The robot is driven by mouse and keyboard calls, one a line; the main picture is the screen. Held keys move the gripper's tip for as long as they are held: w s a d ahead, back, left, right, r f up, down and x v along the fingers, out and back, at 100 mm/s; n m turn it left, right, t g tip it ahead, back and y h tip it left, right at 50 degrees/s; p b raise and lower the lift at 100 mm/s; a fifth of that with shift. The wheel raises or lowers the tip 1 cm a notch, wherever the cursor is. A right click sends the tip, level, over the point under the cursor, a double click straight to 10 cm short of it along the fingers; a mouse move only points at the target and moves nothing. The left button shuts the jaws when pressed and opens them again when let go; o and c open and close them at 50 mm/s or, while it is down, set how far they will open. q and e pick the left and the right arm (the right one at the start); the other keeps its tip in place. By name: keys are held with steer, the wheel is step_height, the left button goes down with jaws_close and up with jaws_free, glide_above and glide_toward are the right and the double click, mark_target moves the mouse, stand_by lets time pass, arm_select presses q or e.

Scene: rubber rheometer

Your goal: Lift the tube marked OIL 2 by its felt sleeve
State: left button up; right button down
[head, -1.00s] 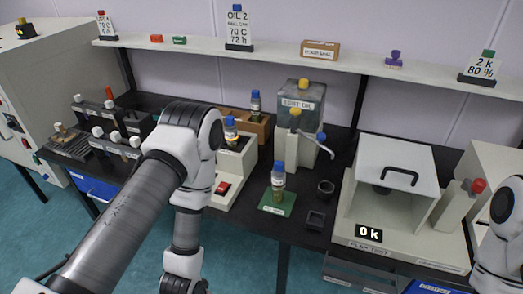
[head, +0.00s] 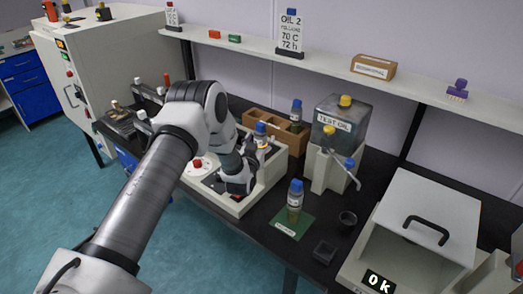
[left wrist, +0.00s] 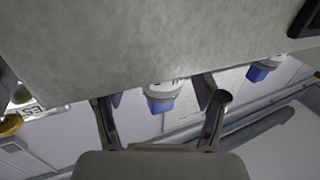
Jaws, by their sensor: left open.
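Several blue-capped tubes are in the head view. One (head: 261,130) stands at the white bench instrument, beside my left gripper (head: 248,168). Another (head: 297,111) is in the brown rack, and a third (head: 295,193) stands upright on a green mat. Their markings are too small to read, so I cannot tell which is OIL 2; no felt sleeve is clearly made out. My left gripper is open and low over the instrument. In the left wrist view its fingers (left wrist: 158,122) are apart, with a blue-capped tube (left wrist: 161,100) showing between them. My right gripper is out of view.
The white instrument (head: 236,208) lies under my left gripper. The brown rack (head: 262,122), test oil tank (head: 340,122) and green mat (head: 280,226) stand close by. A card reading OIL 2 (head: 291,30) is on the shelf. A grey surface (left wrist: 140,45) fills the wrist view's top.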

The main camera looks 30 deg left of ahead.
arm_select(q)
steer(key=shift+x, duration=0.8)
steer(key=shift+w+a+f, duration=0.3)
steer(key=shift+s+d+r, duration=0.1)
steer(key=shift+r, duration=0.05)
steer(key=c, duration=0.5)
jaws_close()
steer(key=shift+r, duration=0.15)
